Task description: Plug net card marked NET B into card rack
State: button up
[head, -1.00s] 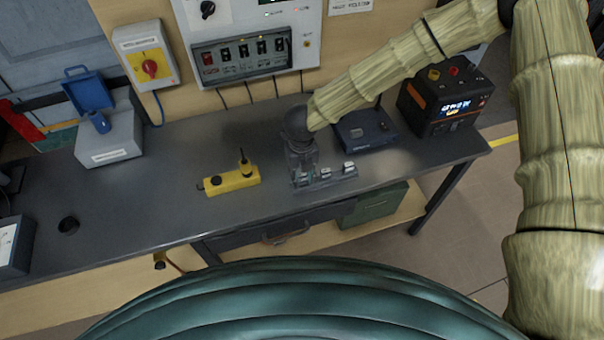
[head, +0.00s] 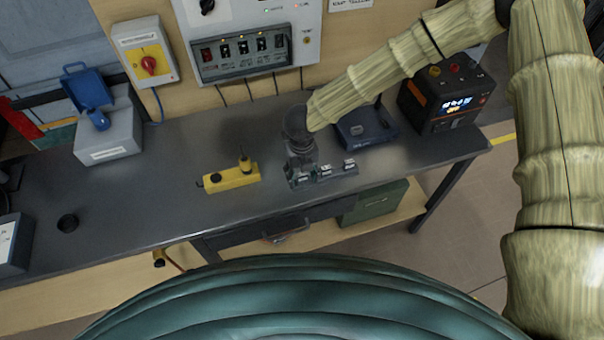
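My gripper (head: 301,162) points down at the left end of a small low grey holder (head: 325,178) on the bench. Several small cards with white labels stand along this holder, including a middle card (head: 325,170) and a right card (head: 349,163). The labels are too small to read, so I cannot tell which one is NET B. My gripper is over or at the leftmost card (head: 302,180). Its fingers are dark and small, and I cannot tell whether they grip it. I cannot tell for certain which thing is the card rack.
A yellow block (head: 231,179) lies left of the holder. A dark blue box (head: 366,129) and a black power unit (head: 447,95) stand behind and to the right. A wall panel (head: 242,48) with several switches hangs behind. The left-middle of the bench (head: 130,205) is clear.

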jog(key=shift+r, duration=0.1)
notch_tip(320, 180, up, 12)
dwell(0.7)
jog(key=shift+s, duration=0.1)
dwell(0.3)
